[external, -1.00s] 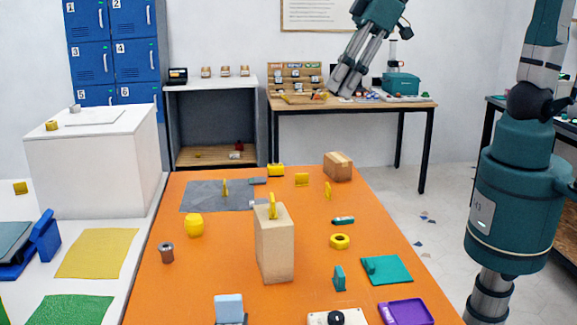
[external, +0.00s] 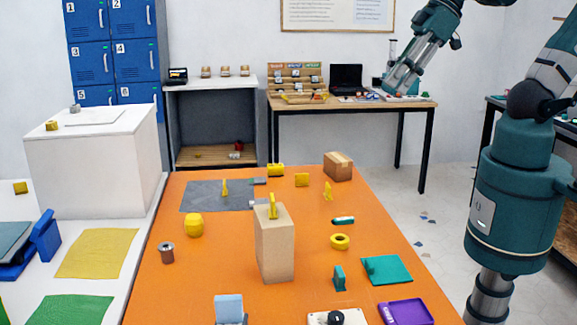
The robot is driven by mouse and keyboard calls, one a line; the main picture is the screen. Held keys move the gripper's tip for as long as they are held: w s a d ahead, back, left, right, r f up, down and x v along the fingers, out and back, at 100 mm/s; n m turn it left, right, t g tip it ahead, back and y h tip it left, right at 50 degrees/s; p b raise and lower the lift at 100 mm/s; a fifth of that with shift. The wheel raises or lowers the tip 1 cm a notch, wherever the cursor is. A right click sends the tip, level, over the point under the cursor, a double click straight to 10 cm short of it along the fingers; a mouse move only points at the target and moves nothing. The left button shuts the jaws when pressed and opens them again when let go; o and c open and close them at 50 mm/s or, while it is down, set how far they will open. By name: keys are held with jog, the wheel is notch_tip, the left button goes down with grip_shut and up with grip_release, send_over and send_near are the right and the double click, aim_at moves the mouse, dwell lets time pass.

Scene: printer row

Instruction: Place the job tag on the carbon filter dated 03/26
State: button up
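My gripper (external: 399,82) hangs in the air at the upper right of the external view, with its fingers pointing down and left, in front of the back desk. Its fingertips are small here, and I cannot tell whether they are apart or hold anything. It is well away from the things on the orange table (external: 190,285). I cannot pick out the job tag or the carbon filter for certain. No 03/26 date is readable at this size.
A tall tan block (external: 275,245) with a yellow piece on top stands mid-table. Around it are a yellow jar (external: 194,226), a yellow ring (external: 340,241), a cardboard box (external: 339,167) and a purple tray (external: 408,313). The back desk (external: 350,106) carries a laptop (external: 346,79) and a rack.

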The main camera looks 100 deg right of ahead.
jog(key=shift+s+d+f, duration=0.25)
jog(key=shift+s+f, duration=0.05)
jog(key=shift+s, duration=0.3)
jog(key=shift+s+d+f, duration=0.25)
jog(key=shift+s, duration=0.4)
jog(key=shift+s+d+f, duration=0.25)
jog(key=shift+s+f, duration=0.05)
jog(key=shift+s, duration=0.3)
